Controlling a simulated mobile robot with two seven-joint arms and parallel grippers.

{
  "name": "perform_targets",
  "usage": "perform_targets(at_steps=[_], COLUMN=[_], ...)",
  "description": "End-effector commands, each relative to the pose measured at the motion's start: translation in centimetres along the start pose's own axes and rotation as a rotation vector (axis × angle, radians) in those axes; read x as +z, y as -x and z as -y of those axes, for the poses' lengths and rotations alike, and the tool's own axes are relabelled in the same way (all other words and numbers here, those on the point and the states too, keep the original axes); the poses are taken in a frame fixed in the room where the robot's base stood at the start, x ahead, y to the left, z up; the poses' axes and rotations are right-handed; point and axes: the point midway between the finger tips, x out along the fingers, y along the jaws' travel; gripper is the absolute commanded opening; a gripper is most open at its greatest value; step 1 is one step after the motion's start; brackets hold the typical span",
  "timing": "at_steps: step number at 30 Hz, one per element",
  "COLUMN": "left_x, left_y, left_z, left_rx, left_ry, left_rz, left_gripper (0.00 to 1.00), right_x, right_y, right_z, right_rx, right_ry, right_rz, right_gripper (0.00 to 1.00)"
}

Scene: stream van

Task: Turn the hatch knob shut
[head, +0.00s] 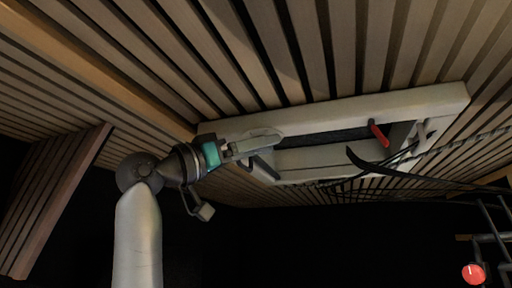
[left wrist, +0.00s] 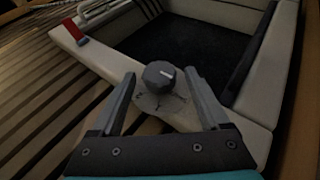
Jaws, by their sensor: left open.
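The hatch knob (left wrist: 160,76) is a dark grey round knob with a white mark, on the pale hatch frame (left wrist: 105,62) in the left wrist view. My left gripper (left wrist: 160,80) is open, with one finger on each side of the knob. I cannot tell whether either finger touches it. In the head view my left gripper (head: 262,152) is at the near left corner of the hatch frame (head: 350,108) in the slatted ceiling. I cannot make out the knob there; the gripper seems to cover it. My right gripper is not in view.
A red-ended part (head: 378,135) sticks out at the hatch's right side; it also shows in the left wrist view (left wrist: 75,33). Black cables (head: 385,172) hang below the hatch. A red round thing (head: 473,274) and a metal rack (head: 493,240) are at lower right.

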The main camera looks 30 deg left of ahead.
Motion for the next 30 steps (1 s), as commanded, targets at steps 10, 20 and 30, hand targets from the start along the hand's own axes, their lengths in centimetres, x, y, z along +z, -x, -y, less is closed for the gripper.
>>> perform_targets(at_steps=[10,20,30], left_x=[0.2,0.3,0.1], left_y=[2.5,10.4,15.0], left_z=[0.1,0.1,0.0], left_rx=[-0.003,-0.005,-0.001], left_ry=[-0.004,-0.003,-0.001], left_rz=[-0.001,-0.002,-0.001], left_gripper=[0.79,0.79,0.79], right_x=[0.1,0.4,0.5], right_y=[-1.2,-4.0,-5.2], right_z=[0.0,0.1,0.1], right_rx=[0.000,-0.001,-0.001], right_ry=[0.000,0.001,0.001], right_rz=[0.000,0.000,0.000], right_gripper=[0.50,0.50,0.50])
